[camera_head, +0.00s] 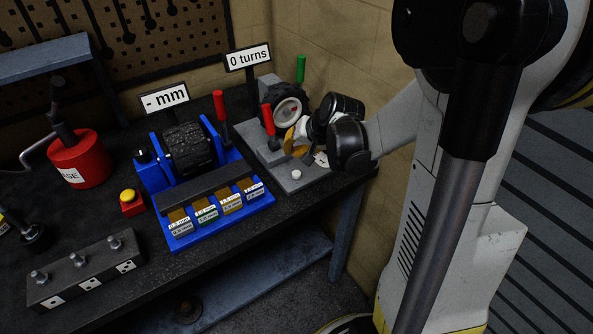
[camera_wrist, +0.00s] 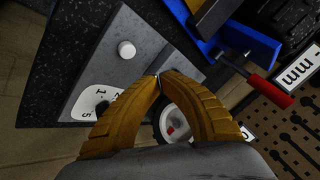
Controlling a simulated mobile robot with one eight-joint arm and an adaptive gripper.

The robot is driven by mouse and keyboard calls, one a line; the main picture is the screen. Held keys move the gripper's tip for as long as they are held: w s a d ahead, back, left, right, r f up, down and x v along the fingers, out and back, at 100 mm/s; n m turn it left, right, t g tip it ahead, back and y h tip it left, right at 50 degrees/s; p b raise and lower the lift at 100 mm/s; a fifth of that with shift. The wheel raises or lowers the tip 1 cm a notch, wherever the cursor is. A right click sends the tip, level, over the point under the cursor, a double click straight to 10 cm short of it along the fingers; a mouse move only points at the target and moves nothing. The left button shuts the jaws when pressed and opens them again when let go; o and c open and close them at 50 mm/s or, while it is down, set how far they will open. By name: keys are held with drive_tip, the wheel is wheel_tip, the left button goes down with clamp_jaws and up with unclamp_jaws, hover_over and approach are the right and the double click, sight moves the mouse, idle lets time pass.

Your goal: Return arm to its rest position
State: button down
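My arm (camera_head: 392,122) reaches in from the right, over the right end of the workbench. My gripper (camera_head: 290,142) is beside the grey fixture (camera_head: 273,180) with the dark wheel and the "0 turns" sign (camera_head: 248,57). In the wrist view its two yellow fingers (camera_wrist: 159,77) curve in and their tips meet, with nothing seen held between them. A white round hub (camera_wrist: 178,122) shows behind the fingers. I cannot tell whether the fingers touch the fixture.
A blue fixture (camera_head: 178,232) with a "- mm" sign (camera_head: 164,97) stands left of the grey one. Red levers (camera_head: 268,120) and a green lever (camera_head: 301,68) stick up near my gripper. The wall (camera_head: 385,40) is close behind. A red can (camera_head: 78,160) stands far left.

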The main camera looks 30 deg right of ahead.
idle(0.6)
drive_tip(key=s+a+r+n, duration=0.3)
drive_tip(key=s+a+r, duration=0.1)
drive_tip(key=s+a, duration=0.3)
drive_tip(key=s+a+r+n+h+b, duration=0.1)
drive_tip(key=s+a+r+n, duration=0.3)
drive_tip(key=s+a, duration=0.4)
drive_tip(key=s, duration=0.4)
